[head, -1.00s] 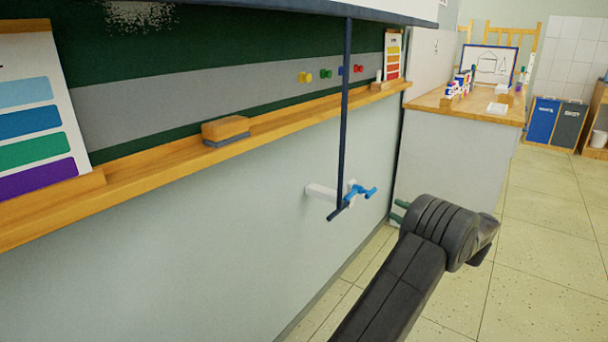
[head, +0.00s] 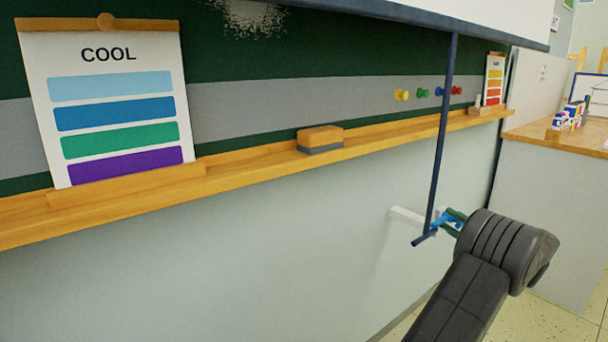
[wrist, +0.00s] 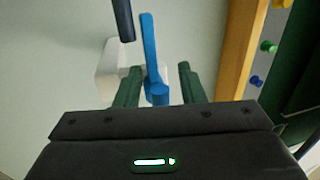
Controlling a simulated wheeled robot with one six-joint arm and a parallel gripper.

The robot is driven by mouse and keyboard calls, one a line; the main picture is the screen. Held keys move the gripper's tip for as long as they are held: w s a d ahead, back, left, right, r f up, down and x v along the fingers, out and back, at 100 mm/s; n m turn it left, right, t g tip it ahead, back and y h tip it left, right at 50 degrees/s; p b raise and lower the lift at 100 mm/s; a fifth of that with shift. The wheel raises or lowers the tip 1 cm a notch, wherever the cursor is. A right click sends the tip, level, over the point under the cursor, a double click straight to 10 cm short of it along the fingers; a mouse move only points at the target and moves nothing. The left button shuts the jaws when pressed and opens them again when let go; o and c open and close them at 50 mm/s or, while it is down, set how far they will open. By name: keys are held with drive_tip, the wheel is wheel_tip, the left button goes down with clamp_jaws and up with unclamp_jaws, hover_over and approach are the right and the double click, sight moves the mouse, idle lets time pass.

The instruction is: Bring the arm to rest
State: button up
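My gripper (head: 451,222) is at the wall below the ledge, at the end of my dark arm in the head view. Its two green fingers also show in the wrist view (wrist: 159,85), apart from each other with a gap. A bright blue hook-like piece (wrist: 151,60) stands between and beyond the fingers, and the fingers do not look closed on it. It sits by a white wall bracket (head: 404,216). A dark blue rod (head: 444,130) hangs from the white screen and ends in a short crossbar near the blue piece. Whether fingers touch anything is unclear.
A wooden ledge (head: 235,172) runs along the wall above my gripper, with an eraser (head: 320,139) and a COOL colour chart (head: 112,100) on it. The white screen (head: 480,15) hangs above. A counter (head: 553,137) stands at the right. Some floor shows at lower right.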

drive_tip(key=shift+s, duration=0.1)
drive_tip(key=p+v, duration=0.4)
drive_tip(key=v, duration=0.9)
drive_tip(key=shift+m, duration=0.4)
drive_tip(key=b+x, duration=0.1)
drive_tip(key=x, duration=0.3)
drive_tip(key=b+x, duration=0.1)
drive_tip(key=x, duration=0.3)
drive_tip(key=b+x, duration=0.1)
drive_tip(key=x, duration=0.4)
drive_tip(key=shift+r, duration=0.3)
drive_tip(key=shift+f+m+h+p, duration=0.1)
drive_tip(key=shift+m+h+p, duration=0.2)
drive_tip(key=shift+m, duration=0.5)
